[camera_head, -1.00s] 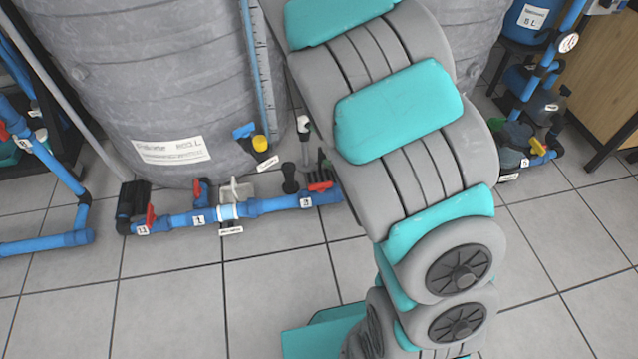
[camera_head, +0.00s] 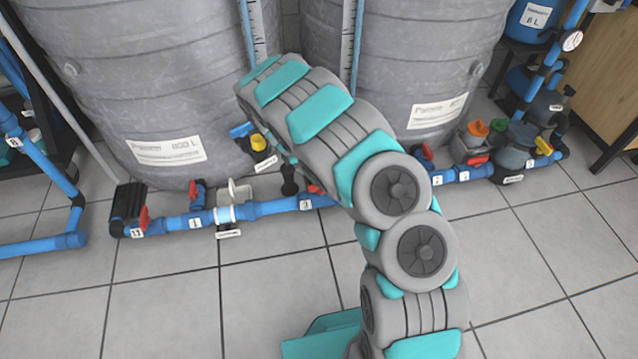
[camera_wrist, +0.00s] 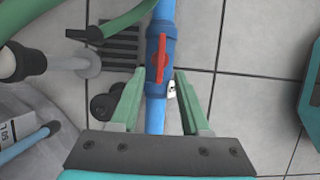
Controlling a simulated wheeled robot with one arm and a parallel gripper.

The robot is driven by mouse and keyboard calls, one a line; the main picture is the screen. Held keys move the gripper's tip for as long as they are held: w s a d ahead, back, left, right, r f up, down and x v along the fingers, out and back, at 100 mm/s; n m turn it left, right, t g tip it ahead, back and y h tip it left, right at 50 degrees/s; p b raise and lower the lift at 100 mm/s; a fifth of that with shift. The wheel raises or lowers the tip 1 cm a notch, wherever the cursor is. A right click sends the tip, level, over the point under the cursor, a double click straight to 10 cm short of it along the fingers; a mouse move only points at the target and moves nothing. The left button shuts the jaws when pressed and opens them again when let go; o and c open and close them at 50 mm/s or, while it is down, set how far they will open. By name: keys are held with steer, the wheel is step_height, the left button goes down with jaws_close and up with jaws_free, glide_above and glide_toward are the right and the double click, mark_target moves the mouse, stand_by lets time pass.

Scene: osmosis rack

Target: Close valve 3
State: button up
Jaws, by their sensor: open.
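In the head view, the label 3 (camera_head: 305,203) sits on the blue pipe, with a bit of a red handle (camera_head: 314,189) beside my arm. In the wrist view, a blue valve (camera_wrist: 153,78) with a red lever handle (camera_wrist: 161,55) sits on the pipe. The lever lies along the pipe. A small white label, partly hidden and unreadable, is beside it. My gripper (camera_wrist: 159,73) is open and empty. Its two green fingers lie on either side of the pipe in the picture, just short of the lever. My gripper is hidden behind my arm in the head view.
Two large grey tanks (camera_head: 150,80) stand behind the pipe. Other valves with red handles (camera_head: 144,217) sit on the same line to the left. In the wrist view, a green pipe (camera_wrist: 125,20) and a floor drain (camera_wrist: 120,45) are near the valve. The tiled floor in front is clear.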

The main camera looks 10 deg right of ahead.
steer(key=b+x, duration=0.1)
steer(key=x, duration=0.6)
jaws_close()
stand_by(0.5)
